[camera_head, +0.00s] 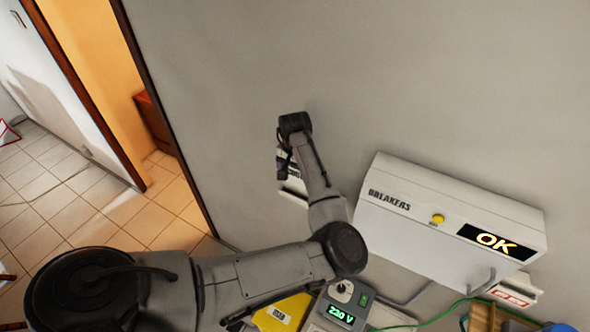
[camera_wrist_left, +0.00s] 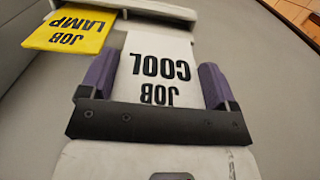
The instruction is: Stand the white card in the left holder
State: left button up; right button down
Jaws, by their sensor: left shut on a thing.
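The white card (camera_wrist_left: 155,65) reads JOB COOL and appears upside down in the left wrist view. My left gripper (camera_wrist_left: 158,85) is shut on it, with a purple finger at each side edge. The card's far end reaches a white ledge (camera_wrist_left: 105,5), which looks like the left holder; I cannot tell whether it is seated there. In the head view, my left gripper (camera_head: 285,165) is at the wall, left of the breaker box. A white piece (camera_head: 293,190) below it looks like part of the left holder, mostly hidden. My right gripper is not in view.
The white breaker box (camera_head: 450,215), with an OK display, juts from the wall to the right. Below are a green-lit 230 V unit (camera_head: 345,305), a yellow item (camera_head: 283,313) and a red-marked white holder (camera_head: 515,292).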

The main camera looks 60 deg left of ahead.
aim_at(295, 186)
pick_arm(q)
jog(key=shift+f, duration=0.1)
jog(key=shift+f, duration=1.2)
jog(key=shift+f+b, duration=0.35)
jog(key=shift+f, duration=0.7)
jog(key=shift+f, duration=0.35)
jog(key=shift+f, duration=0.35)
jog(key=o, duration=0.8)
jog(key=shift+c, duration=0.2)
